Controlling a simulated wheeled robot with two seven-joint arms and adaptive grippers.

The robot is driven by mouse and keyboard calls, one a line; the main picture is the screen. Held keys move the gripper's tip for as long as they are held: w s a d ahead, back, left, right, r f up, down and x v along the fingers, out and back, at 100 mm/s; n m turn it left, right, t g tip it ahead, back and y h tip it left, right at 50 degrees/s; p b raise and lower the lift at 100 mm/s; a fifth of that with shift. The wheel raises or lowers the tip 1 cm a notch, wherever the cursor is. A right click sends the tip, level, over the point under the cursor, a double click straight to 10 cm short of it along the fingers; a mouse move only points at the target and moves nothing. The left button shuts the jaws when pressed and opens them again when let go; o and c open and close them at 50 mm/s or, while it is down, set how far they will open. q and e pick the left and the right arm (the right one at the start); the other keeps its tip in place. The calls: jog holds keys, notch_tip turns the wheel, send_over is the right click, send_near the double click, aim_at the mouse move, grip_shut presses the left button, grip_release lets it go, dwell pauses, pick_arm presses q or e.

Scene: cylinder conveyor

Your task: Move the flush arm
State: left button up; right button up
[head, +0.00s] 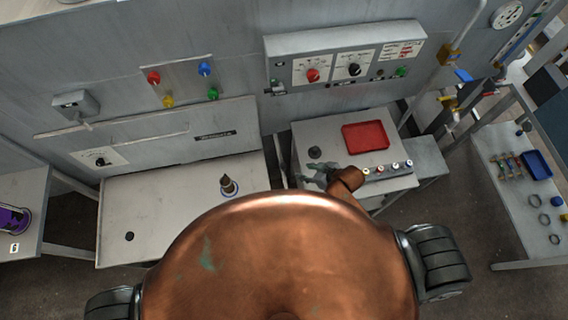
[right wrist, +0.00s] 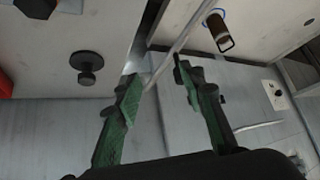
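A thin grey rod (right wrist: 180,45), which may be the flush arm, slants across the gap between two tables in the right wrist view. In the head view a thin upright bar (head: 279,160) shows at the left edge of the right table; I cannot tell for sure that it is the same part. My right gripper (head: 311,175) is over the near left part of the right table. In the right wrist view its green fingers (right wrist: 157,76) are apart, with the rod's lower end seen between them. Contact cannot be told. My left gripper is out of view.
The right table (head: 335,130) holds a red tray (head: 366,136), a black knob (head: 315,152) and a row of small knobs (head: 387,168). The left table (head: 170,205) holds a dark peg (head: 228,186). A control box (head: 345,55) hangs on the wall behind.

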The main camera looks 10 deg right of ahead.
jog(key=n+y, duration=0.2)
send_near(284, 165)
jog(key=x, duration=0.3)
jog(key=shift+p+x, duration=0.5)
jog(key=shift+x, duration=3.3)
jog(key=shift+c, duration=0.7)
grip_shut()
